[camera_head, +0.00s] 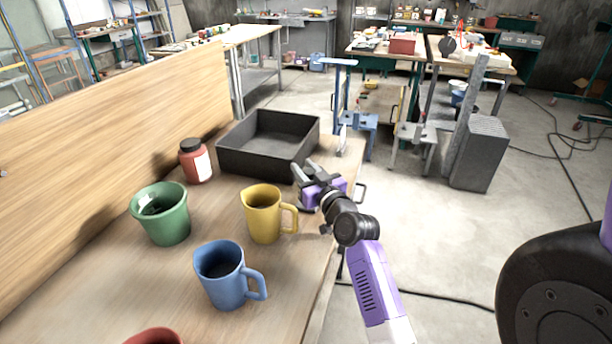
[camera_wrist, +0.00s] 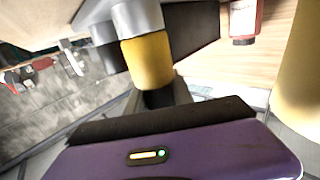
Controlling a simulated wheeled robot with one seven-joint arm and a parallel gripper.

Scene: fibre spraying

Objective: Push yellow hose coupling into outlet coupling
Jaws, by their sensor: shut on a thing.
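In the wrist view a yellow cylindrical coupling (camera_wrist: 148,62) sits between the dark fingers of my gripper (camera_wrist: 155,97), which is shut on it. A grey metal cylinder (camera_wrist: 137,18) lines up with the coupling's far end. They look to meet there, but I cannot tell how deep one sits in the other, or whether the grey part is the outlet coupling. In the head view my gripper (camera_head: 306,170) is at the table's right edge, by the black tray's near right corner. The yellow coupling and any hose cannot be made out there.
The black tray (camera_head: 247,168) stands beside my gripper. A yellow mug (camera_head: 263,218), blue mug (camera_head: 222,282), green pot (camera_head: 163,222) and red bottle (camera_head: 199,165) stand on the wooden table (camera_head: 110,305). A wooden panel (camera_head: 120,105) closes the left side. Floor is open to the right.

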